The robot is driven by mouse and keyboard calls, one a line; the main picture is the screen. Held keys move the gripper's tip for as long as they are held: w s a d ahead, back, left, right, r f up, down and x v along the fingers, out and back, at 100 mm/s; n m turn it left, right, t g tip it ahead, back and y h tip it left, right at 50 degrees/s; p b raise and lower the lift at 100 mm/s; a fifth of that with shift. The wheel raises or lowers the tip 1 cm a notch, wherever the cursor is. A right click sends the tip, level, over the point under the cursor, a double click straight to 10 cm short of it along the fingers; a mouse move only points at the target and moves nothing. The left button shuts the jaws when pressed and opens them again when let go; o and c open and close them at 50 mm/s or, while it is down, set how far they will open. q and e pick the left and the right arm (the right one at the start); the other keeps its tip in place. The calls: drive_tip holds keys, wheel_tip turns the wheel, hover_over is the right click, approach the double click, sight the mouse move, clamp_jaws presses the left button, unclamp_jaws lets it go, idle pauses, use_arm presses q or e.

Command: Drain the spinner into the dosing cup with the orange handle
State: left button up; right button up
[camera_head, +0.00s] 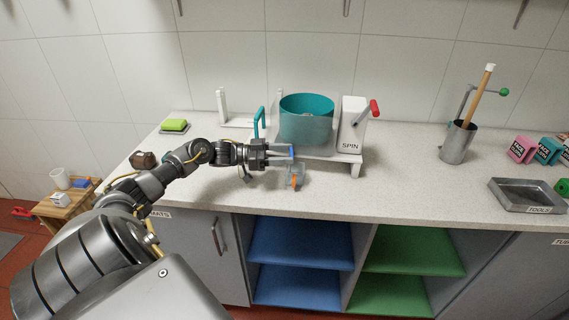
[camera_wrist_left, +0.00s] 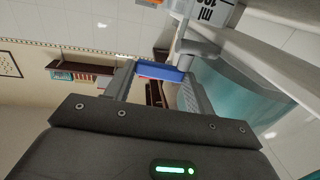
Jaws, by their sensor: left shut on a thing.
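The spinner, a teal drum (camera_head: 306,122) in a clear housing, stands on a white stand at the back of the counter. My left gripper (camera_head: 288,155) is in front of the drum, its fingers shut on a small blue piece (camera_wrist_left: 160,72), which looks like a tap lever below the drum. The clear dosing cup (camera_head: 288,181) with its orange handle (camera_head: 295,183) is just below the fingers. In the left wrist view the cup, marked "ml" (camera_wrist_left: 208,12), shows at the top edge. Its contents cannot be made out. My right gripper is not in view.
A white SPIN box (camera_head: 352,125) with a red-tipped crank stands right of the drum, and a teal handle (camera_head: 258,122) stands left. A metal utensil holder (camera_head: 457,145), a TOOLS tray (camera_head: 528,196) and a green sponge (camera_head: 174,125) are farther off. The front middle of the counter is clear.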

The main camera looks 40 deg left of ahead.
use_arm(q)
drive_tip(key=shift+a+m+g+h, duration=0.1)
drive_tip(key=shift+m+g+h, duration=0.2)
drive_tip(key=shift+g, duration=0.1)
drive_tip(key=o, duration=1)
drive_tip(key=b+v, duration=0.3)
drive_tip(key=v, duration=0.7)
drive_tip(key=shift+s+a, duration=0.25)
